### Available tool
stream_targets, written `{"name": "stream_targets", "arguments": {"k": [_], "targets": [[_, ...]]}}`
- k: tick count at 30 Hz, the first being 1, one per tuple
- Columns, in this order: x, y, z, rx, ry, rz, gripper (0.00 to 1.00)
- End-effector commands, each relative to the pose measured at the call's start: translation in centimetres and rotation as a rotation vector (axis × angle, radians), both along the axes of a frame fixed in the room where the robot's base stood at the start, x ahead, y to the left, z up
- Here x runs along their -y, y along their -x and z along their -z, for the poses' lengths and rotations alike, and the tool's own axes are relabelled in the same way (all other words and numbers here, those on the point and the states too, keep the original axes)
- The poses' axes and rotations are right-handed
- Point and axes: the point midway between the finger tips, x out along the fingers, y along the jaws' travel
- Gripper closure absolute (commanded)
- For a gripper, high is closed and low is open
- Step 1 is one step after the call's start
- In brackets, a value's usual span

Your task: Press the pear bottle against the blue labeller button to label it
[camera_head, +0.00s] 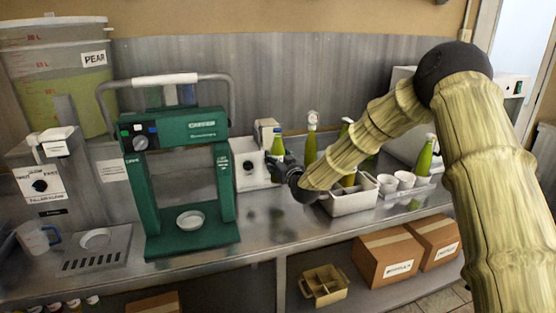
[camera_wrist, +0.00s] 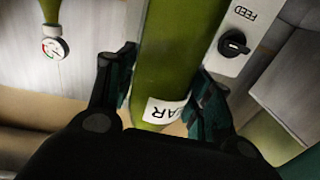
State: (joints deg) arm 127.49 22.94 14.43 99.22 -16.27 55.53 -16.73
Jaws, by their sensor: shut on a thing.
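The green pear bottle (camera_head: 277,145) is upright in my gripper (camera_head: 282,164), in front of the labeller. In the wrist view the bottle (camera_wrist: 168,55) stands between the two fingers of my gripper (camera_wrist: 166,78), which are shut on it. A white label ending in "AR" (camera_wrist: 163,111) shows on its lower side. The white labeller (camera_head: 250,172) stands against the back wall, just left of the bottle. In the wrist view its face, with a black FEED knob (camera_wrist: 234,43), is close beside the bottle. The blue button is not visible, and contact with it cannot be told.
A green press-like machine (camera_head: 150,215) stands left of the labeller. The steel counter (camera_head: 285,232) is clear in front of my gripper.

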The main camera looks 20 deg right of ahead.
Motion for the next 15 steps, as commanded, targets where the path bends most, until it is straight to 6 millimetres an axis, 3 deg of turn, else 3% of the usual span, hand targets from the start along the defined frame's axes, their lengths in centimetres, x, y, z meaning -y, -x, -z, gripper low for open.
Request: {"name": "stream_targets", "arguments": {"k": [15], "targets": [[-0.05,-0.98,-0.15,0.003,0.0,0.0,0.92]]}}
